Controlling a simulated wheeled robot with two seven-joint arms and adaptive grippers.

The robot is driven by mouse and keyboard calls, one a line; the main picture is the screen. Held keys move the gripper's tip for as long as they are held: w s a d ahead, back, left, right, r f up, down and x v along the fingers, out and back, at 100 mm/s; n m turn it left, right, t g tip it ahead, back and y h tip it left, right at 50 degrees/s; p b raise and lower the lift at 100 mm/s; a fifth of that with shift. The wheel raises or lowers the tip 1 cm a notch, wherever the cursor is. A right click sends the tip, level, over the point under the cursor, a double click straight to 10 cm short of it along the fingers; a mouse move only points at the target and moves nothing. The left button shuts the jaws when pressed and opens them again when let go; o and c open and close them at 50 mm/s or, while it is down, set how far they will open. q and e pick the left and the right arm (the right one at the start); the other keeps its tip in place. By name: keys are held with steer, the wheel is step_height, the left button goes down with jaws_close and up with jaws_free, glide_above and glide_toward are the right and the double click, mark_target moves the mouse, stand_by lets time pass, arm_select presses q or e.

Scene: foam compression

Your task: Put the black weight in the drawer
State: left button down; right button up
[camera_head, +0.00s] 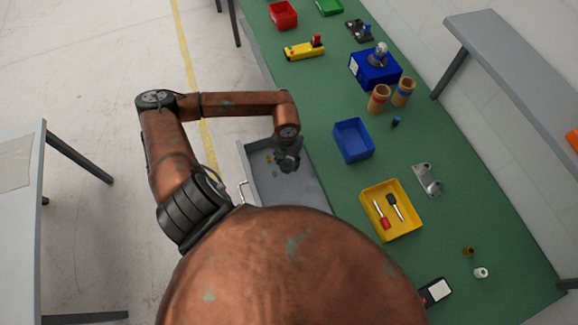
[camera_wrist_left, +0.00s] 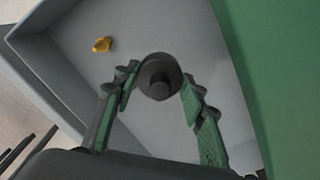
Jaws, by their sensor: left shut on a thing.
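The black weight (camera_wrist_left: 160,78) is a dark round piece with a knob on top. In the left wrist view it sits between the green-padded fingers of my left gripper (camera_wrist_left: 158,92), which is shut on it. The open grey drawer (camera_wrist_left: 190,30) lies below; I cannot tell whether the weight touches its floor. In the head view my left gripper (camera_head: 287,160) hangs over the drawer (camera_head: 290,195), which is pulled out from the green table. The weight is hard to make out there. My right gripper is not in view.
A small yellow-brass piece (camera_wrist_left: 102,44) lies in the drawer. On the green table (camera_head: 330,100) beside it stand a blue bin (camera_head: 354,140) and a yellow tray (camera_head: 408,222) with screwdrivers. A blue box (camera_head: 375,70) and two wooden cups are farther back.

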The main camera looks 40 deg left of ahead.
mark_target(289, 167)
arm_select(q)
steer(key=shift+w+d+f, duration=0.25)
steer(key=shift+f, duration=1.65)
steer(key=shift+f, duration=0.1)
steer(key=c, duration=1.2)
jaws_free()
step_height(289, 167, up, 12)
steer(key=shift+r, duration=0.1)
